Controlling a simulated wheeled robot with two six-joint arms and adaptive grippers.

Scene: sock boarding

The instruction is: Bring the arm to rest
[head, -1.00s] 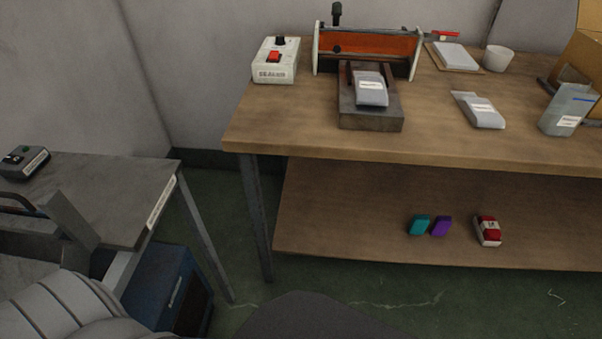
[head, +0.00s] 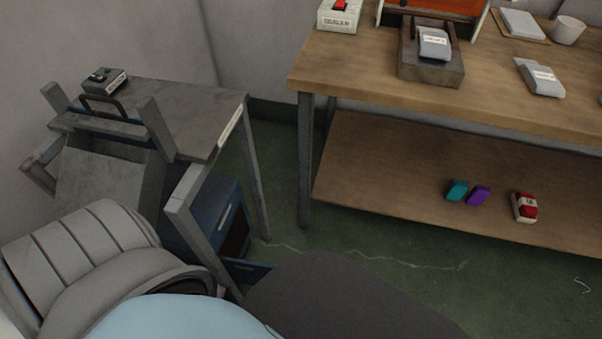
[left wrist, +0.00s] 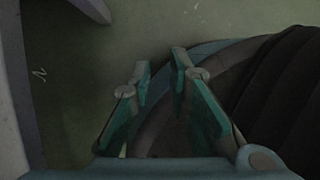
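My left gripper (left wrist: 160,85) shows in the left wrist view with its two teal-padded fingers apart and nothing between them. It hangs over the green floor (left wrist: 85,105), close to a dark ribbed rounded part at the right. Neither gripper shows in the head view, and my right gripper is in no frame. A large pale blue rounded part of my own body fills the bottom of the head view.
A grey worktable (head: 195,97) with a metal frame stands at left, a control box (head: 105,80) on it and a blue cabinet (head: 212,215) below. Floor between is clear.

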